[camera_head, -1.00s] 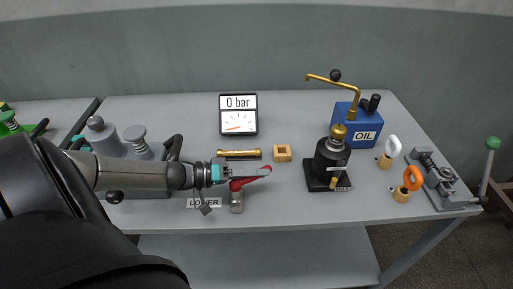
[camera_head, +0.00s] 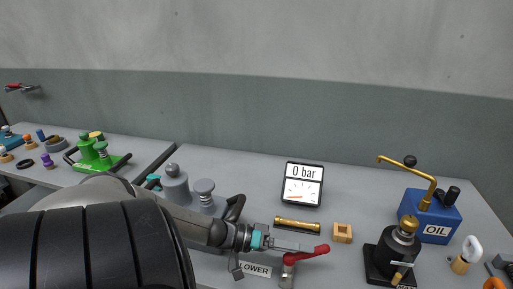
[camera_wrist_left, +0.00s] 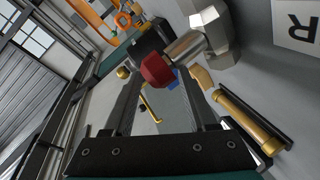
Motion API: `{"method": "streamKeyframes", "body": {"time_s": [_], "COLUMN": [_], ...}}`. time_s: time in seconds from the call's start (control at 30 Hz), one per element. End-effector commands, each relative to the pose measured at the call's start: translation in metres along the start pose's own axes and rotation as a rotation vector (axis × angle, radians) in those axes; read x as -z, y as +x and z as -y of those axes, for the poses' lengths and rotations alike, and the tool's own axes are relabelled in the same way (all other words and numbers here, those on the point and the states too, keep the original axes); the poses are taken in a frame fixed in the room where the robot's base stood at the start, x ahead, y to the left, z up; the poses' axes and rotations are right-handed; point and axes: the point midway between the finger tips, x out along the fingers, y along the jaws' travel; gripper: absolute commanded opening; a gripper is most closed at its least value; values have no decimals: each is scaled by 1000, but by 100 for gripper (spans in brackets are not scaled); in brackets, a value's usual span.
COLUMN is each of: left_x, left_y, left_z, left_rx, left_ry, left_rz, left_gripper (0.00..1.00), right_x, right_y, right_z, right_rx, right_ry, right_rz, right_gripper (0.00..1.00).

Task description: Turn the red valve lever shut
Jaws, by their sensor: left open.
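The red valve lever (camera_head: 312,253) sits on a silver valve body (camera_head: 287,274) near the bench's front, its handle pointing right in the head view. My left gripper (camera_head: 294,247) is open, with its fingers alongside the lever near its pivot end. In the left wrist view, the red lever part (camera_wrist_left: 156,70) shows at the tips of the two spread fingers (camera_wrist_left: 165,80), beside the silver valve body (camera_wrist_left: 208,38). I cannot tell whether a finger touches it. My right gripper is not in view.
A gauge (camera_head: 302,184) reading 0 bar stands behind. A brass bar (camera_head: 297,225), a wooden block (camera_head: 342,233), a black pump (camera_head: 397,256) and a blue OIL can (camera_head: 430,217) are nearby. A LOWER label (camera_head: 255,270) lies left of the valve.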

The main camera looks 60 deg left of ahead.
Motion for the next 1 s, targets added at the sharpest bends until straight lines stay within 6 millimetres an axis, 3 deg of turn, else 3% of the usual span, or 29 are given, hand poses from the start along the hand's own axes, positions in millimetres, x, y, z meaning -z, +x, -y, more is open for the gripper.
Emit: {"method": "streamKeyframes", "body": {"time_s": [0.3,0.53,0.7,1.0], "left_x": [1,0,1,1], "left_y": [-62,-99,-112,-113], "left_z": [0,0,0,0], "left_rx": [6,4,1,0], "left_ry": [0,1,1,2], "left_rz": [2,1,-1,-1], "left_gripper": [57,57,57,57], "right_x": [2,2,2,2], "right_y": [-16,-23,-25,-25], "right_z": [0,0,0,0], "right_rx": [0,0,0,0], "right_ry": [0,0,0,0], "right_rz": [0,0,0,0], "right_gripper": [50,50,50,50]}}
